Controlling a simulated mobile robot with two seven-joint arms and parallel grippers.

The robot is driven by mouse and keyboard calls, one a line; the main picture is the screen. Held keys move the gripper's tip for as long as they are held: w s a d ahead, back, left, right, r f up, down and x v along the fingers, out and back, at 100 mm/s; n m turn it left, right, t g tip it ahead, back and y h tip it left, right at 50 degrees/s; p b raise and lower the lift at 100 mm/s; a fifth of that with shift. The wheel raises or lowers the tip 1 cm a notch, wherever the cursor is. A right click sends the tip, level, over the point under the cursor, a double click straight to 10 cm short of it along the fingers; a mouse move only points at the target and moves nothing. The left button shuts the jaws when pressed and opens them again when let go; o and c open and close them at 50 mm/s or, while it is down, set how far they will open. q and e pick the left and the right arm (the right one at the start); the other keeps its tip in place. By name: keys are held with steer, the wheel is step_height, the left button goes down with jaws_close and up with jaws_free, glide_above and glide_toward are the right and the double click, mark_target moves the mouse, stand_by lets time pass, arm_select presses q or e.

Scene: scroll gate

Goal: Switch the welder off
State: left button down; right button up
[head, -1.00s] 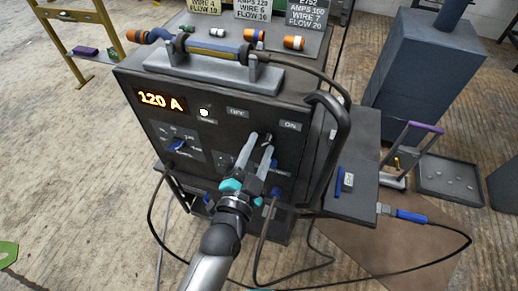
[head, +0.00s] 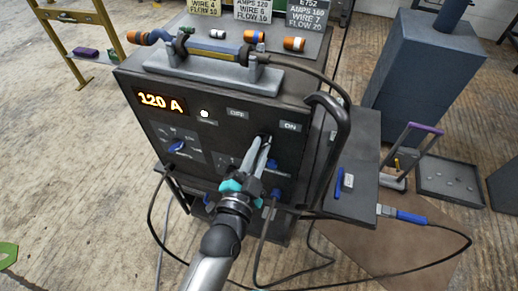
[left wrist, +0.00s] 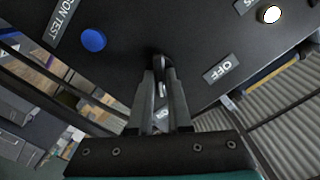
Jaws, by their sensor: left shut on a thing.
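The welder (head: 215,150) is a dark box with a lit orange 120 A display (head: 161,101) and a glowing white lamp (head: 204,113). Its front has an OFF label (head: 237,114) and an ON label (head: 290,127). My left gripper (head: 264,142) is shut on a small dark switch lever between and below these labels. In the left wrist view the fingers (left wrist: 161,108) close on the lever (left wrist: 160,68), with the OFF label (left wrist: 221,70) to its right. The ON label is partly hidden there. My right gripper is not in view.
A torch lies on a grey rack (head: 210,66) on top of the welder. A curved handle (head: 335,140) rises at its right front edge. A blue knob (head: 177,145) sits on the front's left. Cables hang below and cross the floor.

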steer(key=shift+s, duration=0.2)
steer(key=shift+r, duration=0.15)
arm_select(q)
steer(key=shift+n+p, duration=0.5)
steer(key=shift+p, duration=0.05)
steer(key=n+p, duration=0.5)
steer(key=n, duration=1)
steer(key=shift+a, duration=0.1)
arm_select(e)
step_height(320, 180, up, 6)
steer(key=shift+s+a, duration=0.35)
